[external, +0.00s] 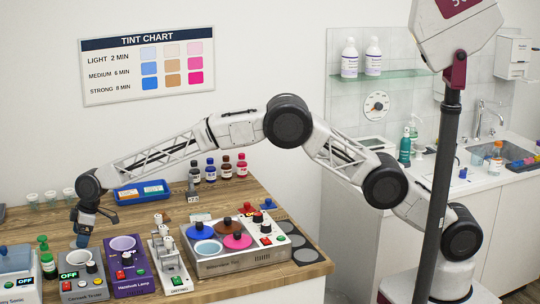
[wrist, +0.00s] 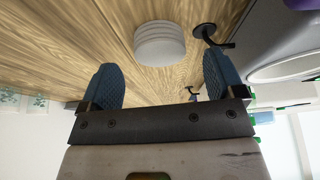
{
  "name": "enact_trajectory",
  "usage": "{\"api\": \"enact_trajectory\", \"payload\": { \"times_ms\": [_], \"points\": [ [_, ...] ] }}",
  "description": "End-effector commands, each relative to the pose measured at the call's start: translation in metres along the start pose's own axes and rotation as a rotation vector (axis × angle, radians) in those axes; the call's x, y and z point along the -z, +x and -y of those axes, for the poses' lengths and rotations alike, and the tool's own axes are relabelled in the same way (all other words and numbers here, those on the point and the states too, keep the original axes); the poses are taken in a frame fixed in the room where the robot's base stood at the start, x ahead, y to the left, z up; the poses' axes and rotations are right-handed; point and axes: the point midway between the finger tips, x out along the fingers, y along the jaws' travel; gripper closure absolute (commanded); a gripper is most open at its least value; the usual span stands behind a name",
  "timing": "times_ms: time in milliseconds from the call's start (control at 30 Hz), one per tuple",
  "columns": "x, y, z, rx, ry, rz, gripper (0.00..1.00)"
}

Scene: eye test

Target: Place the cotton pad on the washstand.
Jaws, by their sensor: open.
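A white, round, ribbed piece (wrist: 160,42) lies on the wooden table in the wrist view; it looks like the cotton pad, but I cannot be sure. My gripper (wrist: 162,78) is open and empty, with its blue fingers apart and the white piece just beyond the gap between their tips. In the external view my gripper (external: 82,238) points down at the table's left part, behind the small machines. I cannot make out the white piece there. The washstand (external: 470,182) is the white counter with a sink at the right, far from my gripper.
A grey box (external: 82,287) and a purple box (external: 130,281) stand close to my gripper. A blue tray (external: 127,197), small bottles (external: 226,166) and a multi-pot warmer (external: 222,268) are also on the table (external: 255,195). A dark pole (external: 440,190) stands before the washstand.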

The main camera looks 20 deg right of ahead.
Motion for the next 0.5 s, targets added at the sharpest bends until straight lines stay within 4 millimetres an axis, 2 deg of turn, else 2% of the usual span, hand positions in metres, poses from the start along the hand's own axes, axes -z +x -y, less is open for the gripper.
{"api": "enact_trajectory", "payload": {
  "times_ms": [233,500],
  "points": [
    [-0.001,0.023,0.000,0.001,0.000,0.001,0.12],
    [0.000,0.028,0.000,0.000,0.000,0.000,0.12]
  ]
}}
